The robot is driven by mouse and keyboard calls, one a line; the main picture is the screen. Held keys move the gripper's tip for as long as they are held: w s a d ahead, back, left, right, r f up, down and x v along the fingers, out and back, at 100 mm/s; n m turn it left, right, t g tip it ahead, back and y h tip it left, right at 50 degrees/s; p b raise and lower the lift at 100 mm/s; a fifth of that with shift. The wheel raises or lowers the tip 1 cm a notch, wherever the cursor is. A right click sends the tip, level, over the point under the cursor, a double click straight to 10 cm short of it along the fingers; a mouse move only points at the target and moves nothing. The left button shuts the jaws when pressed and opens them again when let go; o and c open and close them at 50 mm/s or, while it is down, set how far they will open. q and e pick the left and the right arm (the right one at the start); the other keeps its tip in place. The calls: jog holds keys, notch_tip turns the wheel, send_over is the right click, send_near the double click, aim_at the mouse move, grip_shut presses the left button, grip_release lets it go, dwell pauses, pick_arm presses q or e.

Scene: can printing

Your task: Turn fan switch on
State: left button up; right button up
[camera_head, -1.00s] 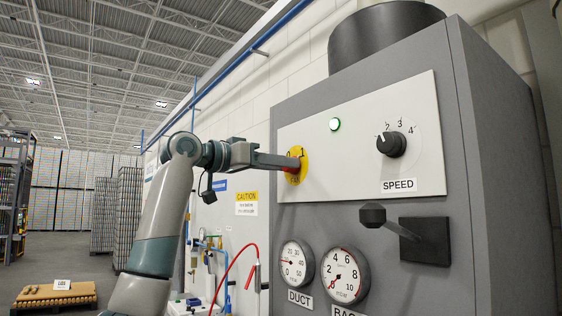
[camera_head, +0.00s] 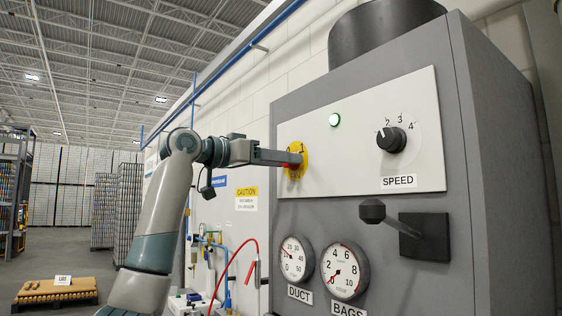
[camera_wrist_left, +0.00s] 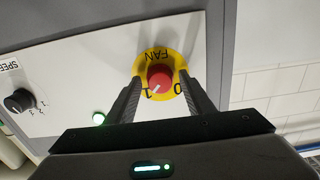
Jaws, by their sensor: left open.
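The fan switch is a red knob (camera_wrist_left: 159,77) on a round yellow plate (camera_wrist_left: 153,57) marked FAN, 0 and 1. The knob's white mark points toward the 1. In the head view the yellow plate (camera_head: 295,173) is on the light control panel, with the knob mostly hidden by my gripper. My left gripper (camera_head: 298,158) reaches it from the left. In the left wrist view my left gripper (camera_wrist_left: 162,88) is open, with one finger on either side of the knob. Contact with the knob cannot be told. My right gripper is out of view.
A green lamp (camera_head: 334,120) is lit on the panel. A SPEED dial (camera_head: 390,139) is to its right. Below are a black-knobbed lever (camera_head: 372,211), a DUCT gauge (camera_head: 294,259) and a BAGS gauge (camera_head: 344,271). A red hose (camera_head: 236,262) hangs at lower left.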

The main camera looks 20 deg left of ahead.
pick_arm(q)
jog(key=b+v, duration=0.7)
jog(key=v, duration=1)
jog(key=shift+s+a+f, duration=0.1)
jog(key=shift+a, duration=0.05)
